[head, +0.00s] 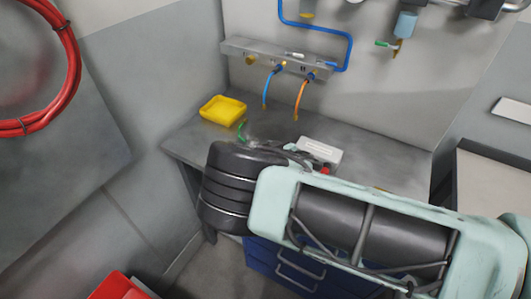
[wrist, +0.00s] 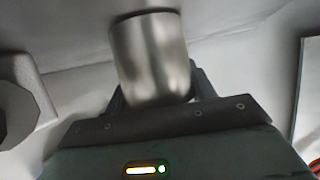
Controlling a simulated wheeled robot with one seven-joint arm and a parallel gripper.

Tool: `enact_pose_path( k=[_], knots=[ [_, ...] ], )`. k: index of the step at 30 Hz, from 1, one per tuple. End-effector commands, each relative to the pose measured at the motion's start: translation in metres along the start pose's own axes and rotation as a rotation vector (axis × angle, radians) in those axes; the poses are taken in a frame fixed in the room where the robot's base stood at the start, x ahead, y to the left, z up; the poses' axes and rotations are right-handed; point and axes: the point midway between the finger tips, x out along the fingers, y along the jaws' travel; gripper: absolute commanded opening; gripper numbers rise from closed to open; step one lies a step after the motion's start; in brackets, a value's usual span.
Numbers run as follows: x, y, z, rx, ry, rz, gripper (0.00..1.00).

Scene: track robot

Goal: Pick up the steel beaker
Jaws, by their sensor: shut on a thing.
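The steel beaker (wrist: 152,60) is a shiny metal cylinder at the upper middle of the wrist view. My gripper (wrist: 155,92) is shut on it, with a dark finger showing on each side of its lower part. The beaker looks slightly tilted in the wrist view, and a pale wall or surface lies behind it. In the head view my arm covers much of the workbench, and I cannot make out the beaker there.
A grey workbench (head: 185,139) stands in the corner. A yellow tray (head: 222,109) sits at its back left and a white box (head: 319,151) near its middle. A rail with blue and orange hoses (head: 300,100) is on the wall above. Blue drawers (head: 290,268) are below.

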Motion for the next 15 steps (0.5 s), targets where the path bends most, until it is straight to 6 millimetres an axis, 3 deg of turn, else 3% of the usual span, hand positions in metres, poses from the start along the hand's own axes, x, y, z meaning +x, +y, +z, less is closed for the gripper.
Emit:
enact_pose_path(
  k=[8, 15],
  knots=[
    [-0.009, 0.001, -0.022, 0.003, 0.004, 0.002, 0.32],
    [-0.023, 0.0, -0.059, 0.004, 0.005, 0.0, 0.32]
  ],
)
